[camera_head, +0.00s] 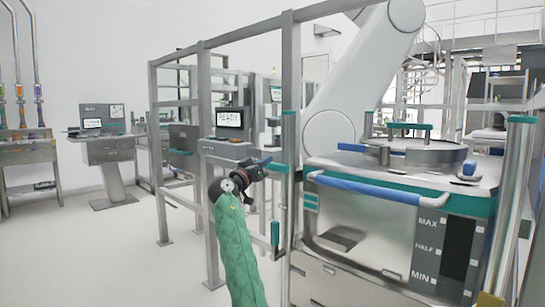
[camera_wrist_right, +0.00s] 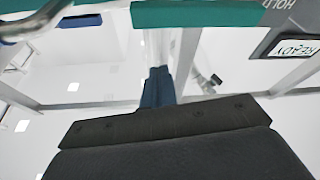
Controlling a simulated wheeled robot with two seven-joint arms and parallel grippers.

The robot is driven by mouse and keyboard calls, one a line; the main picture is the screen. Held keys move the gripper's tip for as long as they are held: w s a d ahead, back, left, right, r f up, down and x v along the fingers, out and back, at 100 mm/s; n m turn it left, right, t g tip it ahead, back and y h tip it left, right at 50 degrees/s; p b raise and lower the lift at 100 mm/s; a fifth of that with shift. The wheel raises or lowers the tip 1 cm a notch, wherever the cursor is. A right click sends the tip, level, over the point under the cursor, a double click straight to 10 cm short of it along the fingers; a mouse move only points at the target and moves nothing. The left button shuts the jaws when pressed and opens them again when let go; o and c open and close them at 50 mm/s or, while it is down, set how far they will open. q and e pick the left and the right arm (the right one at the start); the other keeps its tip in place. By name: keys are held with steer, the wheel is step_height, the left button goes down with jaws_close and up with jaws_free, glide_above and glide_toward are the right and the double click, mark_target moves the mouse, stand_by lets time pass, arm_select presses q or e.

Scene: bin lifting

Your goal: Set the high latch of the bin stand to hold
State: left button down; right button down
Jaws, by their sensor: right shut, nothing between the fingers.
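The bin stand has a grey post (camera_head: 289,130) at the left of the steel bin (camera_head: 385,235). A teal high latch handle (camera_head: 279,168) sticks out from this post, and a lower teal handle (camera_head: 275,234) hangs further down. My right gripper (camera_head: 265,161), on the green-sleeved arm, is at the high handle's left end. In the right wrist view its blue fingers (camera_wrist_right: 157,86) are shut and empty, below a teal bar (camera_wrist_right: 195,14). A HOLD marking and a READY display (camera_wrist_right: 294,48) show upside down at the right. Whether fingers and handle touch cannot be told. My left gripper is out of view.
The bin's blue front handle (camera_head: 375,192) and round lid (camera_head: 425,155) are right of the post. A grey frame (camera_head: 205,120) stands behind my right arm. A workstation (camera_head: 108,150) is far left. The floor at left is clear.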

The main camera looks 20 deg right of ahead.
steer(key=shift+v, duration=2.15)
steer(key=shift+w+a+r, duration=0.1)
steer(key=shift+a+r, duration=0.05)
